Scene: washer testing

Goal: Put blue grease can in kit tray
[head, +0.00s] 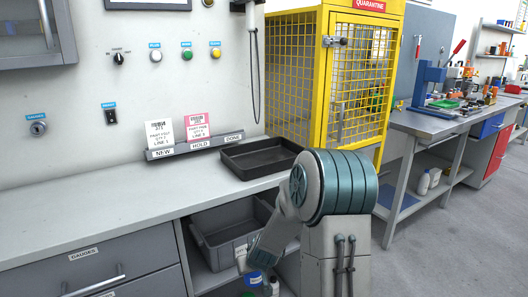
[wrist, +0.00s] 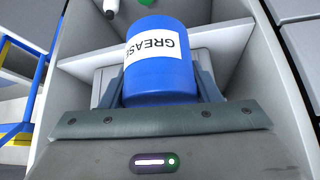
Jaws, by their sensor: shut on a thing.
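The blue grease can (wrist: 160,75) has a white label reading GREASE and stands between my gripper's fingers in the wrist view. My gripper (wrist: 165,88) is shut on it, inside a grey shelf space. In the head view the can (head: 254,280) shows low, below the counter, partly hidden by my gripper (head: 247,262). A black tray (head: 238,169), which looks like the kit tray, lies empty on the counter, above and behind my gripper.
A grey bin (head: 205,247) stands in the open shelf under the counter. A white bottle (head: 272,286) is beside the can. A card rack (head: 195,146) stands left of the tray. A yellow cage (head: 290,85) rises behind it. The left counter top is clear.

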